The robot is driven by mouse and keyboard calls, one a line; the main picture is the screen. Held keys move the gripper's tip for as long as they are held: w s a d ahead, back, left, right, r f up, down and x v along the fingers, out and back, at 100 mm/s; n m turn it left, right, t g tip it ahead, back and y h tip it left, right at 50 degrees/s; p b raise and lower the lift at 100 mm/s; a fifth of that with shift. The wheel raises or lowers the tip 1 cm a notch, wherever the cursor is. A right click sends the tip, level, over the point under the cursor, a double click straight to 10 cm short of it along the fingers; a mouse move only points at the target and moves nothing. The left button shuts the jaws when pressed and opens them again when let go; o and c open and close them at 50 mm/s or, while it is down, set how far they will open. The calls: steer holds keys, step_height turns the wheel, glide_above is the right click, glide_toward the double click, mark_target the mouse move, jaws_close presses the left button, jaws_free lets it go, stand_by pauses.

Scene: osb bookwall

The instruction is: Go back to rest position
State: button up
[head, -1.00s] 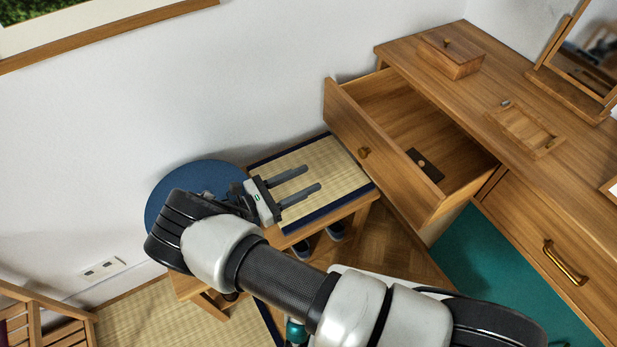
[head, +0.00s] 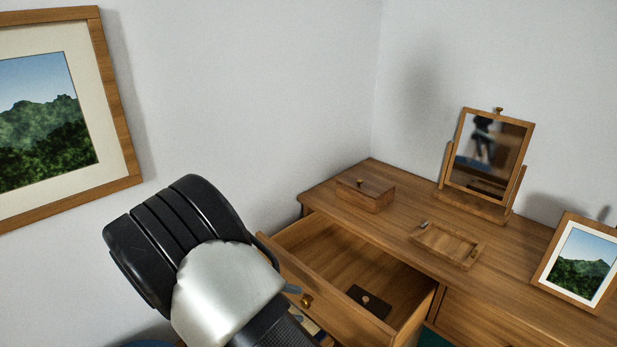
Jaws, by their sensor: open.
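My arm stands in the lower left of the head view, in front of an open dresser drawer (head: 375,290). My gripper (head: 280,270) is mostly hidden behind my arm's pale wrist link. Only small dark grey parts of it show at the link's right edge, beside the drawer front. It is open, and I see nothing held in it.
The wooden dresser (head: 400,226) carries a lidded box (head: 366,195), a shallow tray (head: 447,245), a tilting mirror (head: 490,155) and a framed picture (head: 578,262). A dark flat item (head: 369,301) lies in the drawer. A large picture (head: 45,120) hangs on the left wall.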

steer(key=s+d+r+m+t+y, duration=0.1)
steer(key=s+d+r+m+y, duration=0.5)
steer(key=s+d+r+m, duration=0.45)
steer(key=s+d+r+m+t+y, duration=0.2)
steer(key=s+d+r+m+y, duration=0.45)
steer(key=r, duration=0.75)
step_height(320, 180, up, 18)
steer(key=d+h+p, duration=0.1)
steer(key=p, duration=1.7)
steer(key=shift+d+r+p, duration=0.15)
steer(key=shift+d+p, duration=0.1)
steer(key=shift+p, duration=0.1)
